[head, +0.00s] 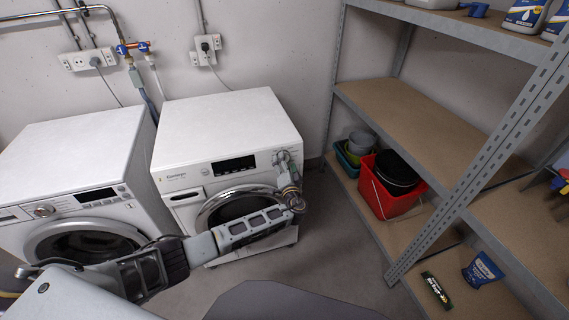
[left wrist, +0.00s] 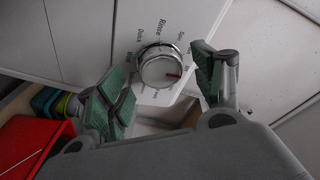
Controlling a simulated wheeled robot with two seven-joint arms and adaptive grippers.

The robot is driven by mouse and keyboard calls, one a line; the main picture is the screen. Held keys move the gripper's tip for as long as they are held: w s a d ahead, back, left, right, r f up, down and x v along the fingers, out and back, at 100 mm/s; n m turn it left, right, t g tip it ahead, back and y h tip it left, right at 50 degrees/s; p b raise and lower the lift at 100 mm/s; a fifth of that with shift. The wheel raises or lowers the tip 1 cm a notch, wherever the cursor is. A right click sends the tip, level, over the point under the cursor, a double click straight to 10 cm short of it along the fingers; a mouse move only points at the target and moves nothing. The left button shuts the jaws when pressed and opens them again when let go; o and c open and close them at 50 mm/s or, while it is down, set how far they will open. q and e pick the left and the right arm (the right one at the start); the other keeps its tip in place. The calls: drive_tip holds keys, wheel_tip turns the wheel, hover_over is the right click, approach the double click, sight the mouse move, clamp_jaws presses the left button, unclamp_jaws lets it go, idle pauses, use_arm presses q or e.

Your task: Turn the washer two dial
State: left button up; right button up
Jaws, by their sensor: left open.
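The right washer (head: 215,125) is a white front-loader with a dark display. Its dial (left wrist: 160,66) shows in the left wrist view as a round silver knob with a red mark, printed with programme names such as Rinse around it. The red mark lies toward the right of the knob. My left gripper (head: 285,160) is at the right end of this washer's panel and hides most of the dial in the head view. In the left wrist view my left gripper (left wrist: 162,75) is open, its green-padded fingers on either side of the dial, apparently not pressing it. My right gripper is out of view.
A second white washer (head: 72,150) with its own dial (head: 43,211) stands at the left. A metal shelf (head: 425,115) stands at the right, with a red bucket (head: 383,203) on its low board. Grey floor is open in front of the shelf.

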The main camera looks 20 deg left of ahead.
use_arm(q)
drive_tip(key=shift+w+a, duration=0.25)
drive_tip(key=shift+w, duration=0.25)
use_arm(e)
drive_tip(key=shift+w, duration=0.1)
use_arm(q)
drive_tip(key=c, duration=1)
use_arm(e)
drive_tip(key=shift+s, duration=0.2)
use_arm(q)
drive_tip(key=shift+m, duration=0.6)
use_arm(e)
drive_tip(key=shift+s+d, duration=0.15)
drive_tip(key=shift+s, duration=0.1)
use_arm(q)
drive_tip(key=shift+a+r+m+g+h+p, duration=0.1)
drive_tip(key=shift+m+g+h+p, duration=0.25)
drive_tip(key=shift+m+p, duration=1)
drive_tip(key=shift+a+r+m+g+h+p, duration=0.15)
drive_tip(key=shift+m+h+p, duration=0.4)
drive_tip(key=shift+m, duration=1.4)
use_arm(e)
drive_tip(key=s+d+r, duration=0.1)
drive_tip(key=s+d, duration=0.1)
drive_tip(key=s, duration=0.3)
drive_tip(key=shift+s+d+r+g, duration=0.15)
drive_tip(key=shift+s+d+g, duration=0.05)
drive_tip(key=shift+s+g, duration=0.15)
